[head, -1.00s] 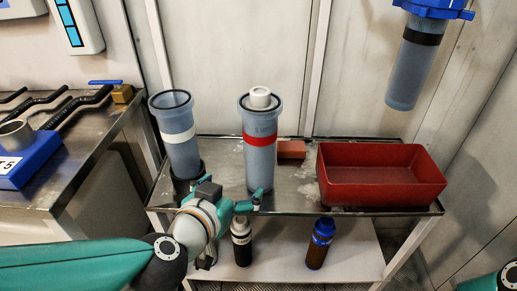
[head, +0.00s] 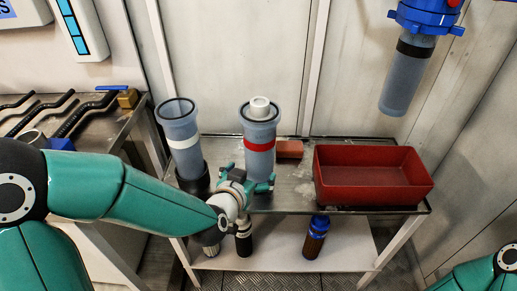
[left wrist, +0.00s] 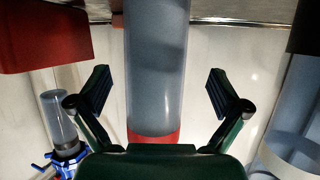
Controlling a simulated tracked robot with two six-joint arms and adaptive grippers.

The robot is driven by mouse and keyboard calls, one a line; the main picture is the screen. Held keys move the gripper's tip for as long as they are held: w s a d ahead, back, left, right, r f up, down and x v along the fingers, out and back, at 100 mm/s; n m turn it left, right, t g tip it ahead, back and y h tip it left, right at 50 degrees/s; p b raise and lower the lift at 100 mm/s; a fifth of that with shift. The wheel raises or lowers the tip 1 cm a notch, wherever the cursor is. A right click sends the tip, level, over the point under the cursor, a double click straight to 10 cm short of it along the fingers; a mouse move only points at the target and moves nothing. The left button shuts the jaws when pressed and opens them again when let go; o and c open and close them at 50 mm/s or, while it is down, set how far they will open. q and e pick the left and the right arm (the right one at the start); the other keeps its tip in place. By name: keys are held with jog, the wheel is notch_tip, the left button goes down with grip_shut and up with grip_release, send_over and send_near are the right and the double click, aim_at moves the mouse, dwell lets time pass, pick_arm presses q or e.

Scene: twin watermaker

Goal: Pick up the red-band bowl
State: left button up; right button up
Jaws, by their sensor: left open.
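The red-band bowl (head: 260,158) is a tall grey-blue translucent cylinder with a red band, standing upright on the metal bench. A white cylindrical piece sits in its open top. My left gripper (head: 250,178) is open at the front of the bowl, below the red band. In the left wrist view, the red-band bowl (left wrist: 157,75) stands between the two spread fingers of the left gripper (left wrist: 157,90), with clear gaps on both sides. My right gripper is out of view.
A white-band bowl (head: 182,143) stands in a dark holder close left. A blue-headed housing (head: 408,75) hangs at upper right. Bottles (head: 316,240) stand on the lower shelf.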

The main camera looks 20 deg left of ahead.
pick_arm(q)
jog(key=x, duration=0.2)
jog(key=b+x, duration=0.1)
jog(key=x, duration=0.1)
jog(key=shift+d+f, duration=0.2)
jog(key=shift+d, duration=0.1)
jog(key=shift+w+f, duration=0.15)
jog(key=shift+w, duration=0.3)
jog(key=c, duration=1.2)
